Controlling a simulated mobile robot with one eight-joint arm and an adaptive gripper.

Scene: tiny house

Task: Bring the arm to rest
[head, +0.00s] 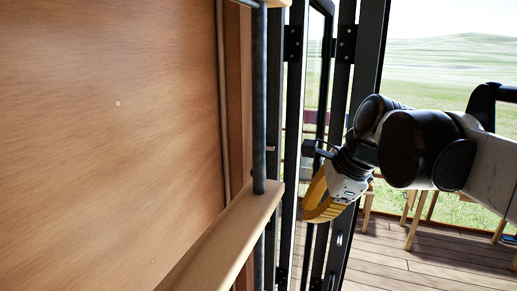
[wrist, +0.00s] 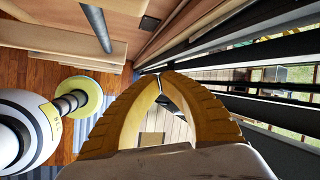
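My gripper (head: 310,212) has yellow fingers and hangs low and tilted at the end of my arm, in the right half of the head view. It is in front of a black-framed glass door, just right of a wooden ledge. Any contact with the frame cannot be made out. In the wrist view the two ribbed fingers of my gripper (wrist: 162,77) meet at their tips, with no object held between them. My arm's dark and white links reach in from the right edge of the head view.
A wooden panel (head: 110,130) fills the left, with the wooden ledge (head: 235,232) and a dark vertical pole (head: 259,110) beside it. The black door frame (head: 345,90) stands close behind my gripper. A plank deck (head: 430,270) with wooden furniture legs lies beyond at right.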

